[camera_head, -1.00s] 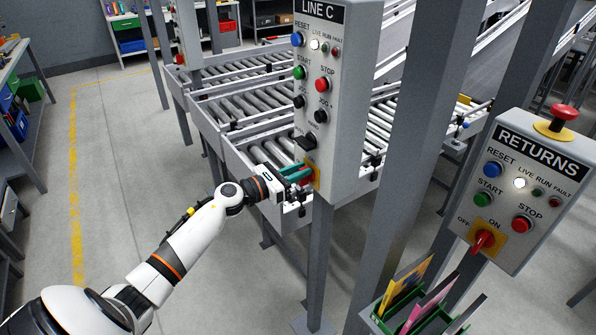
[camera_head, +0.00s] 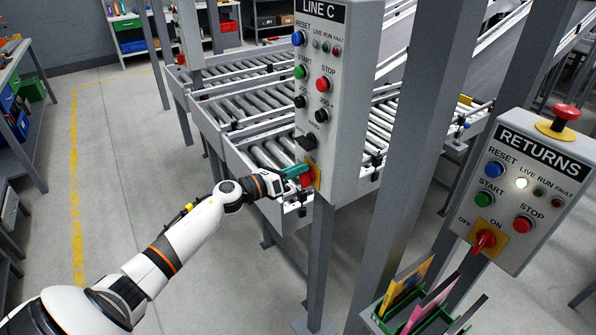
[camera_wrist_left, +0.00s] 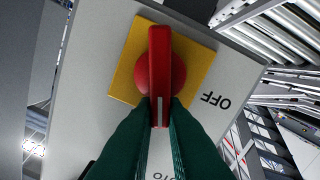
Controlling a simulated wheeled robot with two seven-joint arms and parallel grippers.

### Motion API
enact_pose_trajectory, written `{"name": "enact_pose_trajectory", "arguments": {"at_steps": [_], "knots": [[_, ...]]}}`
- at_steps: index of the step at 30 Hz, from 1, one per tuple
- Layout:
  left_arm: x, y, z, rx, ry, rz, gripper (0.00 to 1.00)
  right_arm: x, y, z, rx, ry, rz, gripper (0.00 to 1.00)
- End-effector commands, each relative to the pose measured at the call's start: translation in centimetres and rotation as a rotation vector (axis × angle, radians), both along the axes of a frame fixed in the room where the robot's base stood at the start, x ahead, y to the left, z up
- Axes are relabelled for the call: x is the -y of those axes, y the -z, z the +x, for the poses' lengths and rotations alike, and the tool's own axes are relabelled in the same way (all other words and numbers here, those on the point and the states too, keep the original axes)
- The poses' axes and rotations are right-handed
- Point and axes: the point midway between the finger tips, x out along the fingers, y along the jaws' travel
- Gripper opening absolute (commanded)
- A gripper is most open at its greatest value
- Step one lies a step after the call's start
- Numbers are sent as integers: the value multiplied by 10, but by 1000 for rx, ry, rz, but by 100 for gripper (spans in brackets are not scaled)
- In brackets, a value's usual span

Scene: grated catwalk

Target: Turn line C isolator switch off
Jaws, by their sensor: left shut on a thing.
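The grey LINE C panel (camera_head: 340,110) stands upright on a post. Its isolator switch has a red handle (camera_wrist_left: 160,65) on a yellow plate (camera_wrist_left: 197,68); the plate (camera_head: 315,172) also shows low on the panel in the head view. My left gripper (camera_head: 301,172) is at the switch, its green fingers (camera_wrist_left: 158,120) shut on the handle's striped end. In the wrist view this end points between the word OFF (camera_wrist_left: 215,100) and another word, partly hidden by the fingers. The panel's LIVE lamp (camera_head: 315,43) looks unlit. My right gripper is out of view.
A similar RETURNS panel (camera_head: 522,190) stands at the right, its LIVE lamp lit. A grey post (camera_head: 408,150) rises between the panels. Roller conveyors (camera_head: 250,108) lie behind. The floor at the left is clear.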

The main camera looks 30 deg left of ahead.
Motion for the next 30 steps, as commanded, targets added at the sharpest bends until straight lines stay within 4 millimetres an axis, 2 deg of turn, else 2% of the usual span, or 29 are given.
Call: {"name": "enact_pose_trajectory", "arguments": {"at_steps": [30], "knots": [[-14,17,6,-360,-2,-867,0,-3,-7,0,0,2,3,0]]}}
